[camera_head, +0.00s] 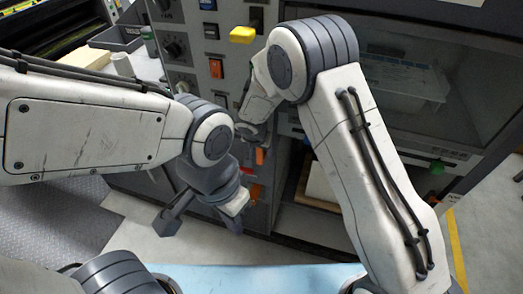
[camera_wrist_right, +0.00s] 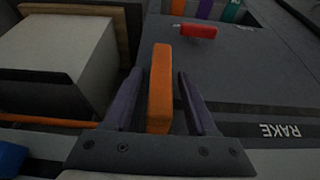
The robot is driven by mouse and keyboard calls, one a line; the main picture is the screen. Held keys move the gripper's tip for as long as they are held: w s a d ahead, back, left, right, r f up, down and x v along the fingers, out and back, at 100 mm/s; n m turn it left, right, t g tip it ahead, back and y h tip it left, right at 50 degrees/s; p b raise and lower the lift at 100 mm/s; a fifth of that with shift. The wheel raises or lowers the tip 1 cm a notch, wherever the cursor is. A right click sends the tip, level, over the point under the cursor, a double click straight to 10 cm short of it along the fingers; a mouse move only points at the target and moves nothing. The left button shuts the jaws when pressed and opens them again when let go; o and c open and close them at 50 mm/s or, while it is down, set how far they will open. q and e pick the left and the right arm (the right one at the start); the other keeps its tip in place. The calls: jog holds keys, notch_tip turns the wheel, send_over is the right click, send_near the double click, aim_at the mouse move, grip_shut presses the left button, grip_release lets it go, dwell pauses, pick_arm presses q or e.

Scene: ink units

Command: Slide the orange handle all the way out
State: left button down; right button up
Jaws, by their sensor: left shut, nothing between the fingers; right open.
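The orange handle (camera_wrist_right: 160,88) is an upright bar in the right wrist view. It stands between the two dark fingers of my right gripper (camera_wrist_right: 160,74), with a visible gap to each finger. The gripper is open around it. In the head view the orange handle (camera_head: 259,156) is a small patch on the panel, just below my right gripper (camera_head: 252,132), which is partly hidden by its own wrist. My left gripper (camera_head: 168,224) is shut and empty, low in front of the cabinet, apart from the handle.
An open bay with a pale block (camera_wrist_right: 65,50) lies beside the panel. Floor shows below my left gripper.

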grip_shut()
dwell(1.4)
